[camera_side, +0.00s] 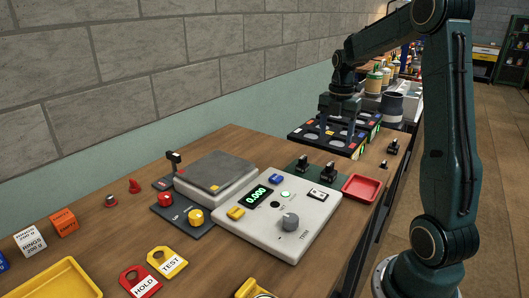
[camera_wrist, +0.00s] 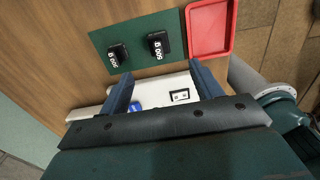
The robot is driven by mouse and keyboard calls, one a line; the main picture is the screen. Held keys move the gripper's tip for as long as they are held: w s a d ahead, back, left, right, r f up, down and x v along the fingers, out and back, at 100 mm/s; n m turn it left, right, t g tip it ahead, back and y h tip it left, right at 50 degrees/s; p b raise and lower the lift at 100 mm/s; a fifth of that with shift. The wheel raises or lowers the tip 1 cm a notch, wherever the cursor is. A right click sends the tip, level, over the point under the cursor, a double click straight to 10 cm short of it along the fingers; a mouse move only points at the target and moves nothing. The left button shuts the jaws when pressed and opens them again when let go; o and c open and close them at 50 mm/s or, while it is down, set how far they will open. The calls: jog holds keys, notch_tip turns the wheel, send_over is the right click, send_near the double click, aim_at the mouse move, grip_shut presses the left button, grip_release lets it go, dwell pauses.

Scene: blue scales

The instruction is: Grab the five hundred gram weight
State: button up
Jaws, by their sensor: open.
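Two black weights stand on a dark green mat in the wrist view. The right one (camera_wrist: 158,43) shows a white "500 g" label; the left one (camera_wrist: 118,53) also has a label, but its number is hard to read for sure. In the side view, two black weights (camera_side: 302,162) (camera_side: 328,172) stand on the mat (camera_side: 313,170) behind the console. My gripper (camera_side: 338,126) is open and empty, pointing down, apart from the weights. Its two fingers (camera_wrist: 160,72) also show in the wrist view, spread wide just below the weights in the picture.
A red tray (camera_wrist: 209,30) lies beside the mat. A white console (camera_side: 310,218) reading 0.000 and a grey scale platform (camera_side: 216,168) are in front. Dark compartment trays (camera_side: 325,138) lie beneath my gripper in the picture. Small dark pieces (camera_side: 393,146) stand near the table's right edge.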

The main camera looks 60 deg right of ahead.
aim_at(330, 163)
jog(key=shift+f, duration=4.25)
jog(key=shift+w+a+f, duration=0.1)
jog(key=shift+f, duration=1.2)
jog(key=shift+w+a+f, duration=0.1)
jog(key=shift+f, duration=1.2)
jog(key=c, duration=1.4)
jog(key=shift+r, duration=0.1)
grip_shut()
